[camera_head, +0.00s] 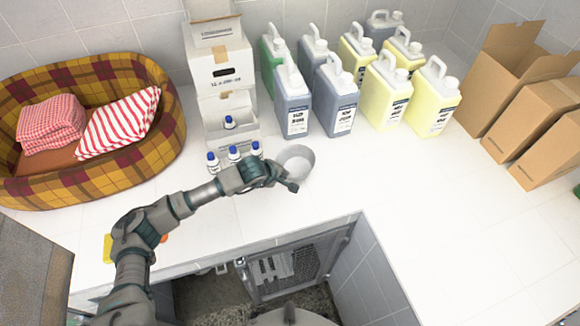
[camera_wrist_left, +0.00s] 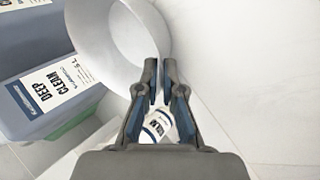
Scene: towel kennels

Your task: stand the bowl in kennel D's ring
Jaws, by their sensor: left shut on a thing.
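A grey-white round bowl (camera_head: 297,157) is at the middle of the white counter, in front of the jugs. My left gripper (camera_head: 291,184) is shut on its near rim. In the left wrist view, the fingertips (camera_wrist_left: 161,66) pinch the wall of the bowl (camera_wrist_left: 105,40). I cannot tell whether the bowl touches the counter. Below the counter's front edge is a kennel opening with a metal mesh door (camera_head: 297,265). I cannot make out a kennel letter or a ring there. My right gripper is out of view.
Several blue-capped bottles (camera_head: 234,154) stand left of the bowl, by a white carton (camera_head: 215,62). Large grey and yellow jugs (camera_head: 336,97) stand behind. A plaid pet bed (camera_head: 160,150) is at left, cardboard boxes (camera_head: 530,105) at right. The counter's right front (camera_head: 450,210) is clear.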

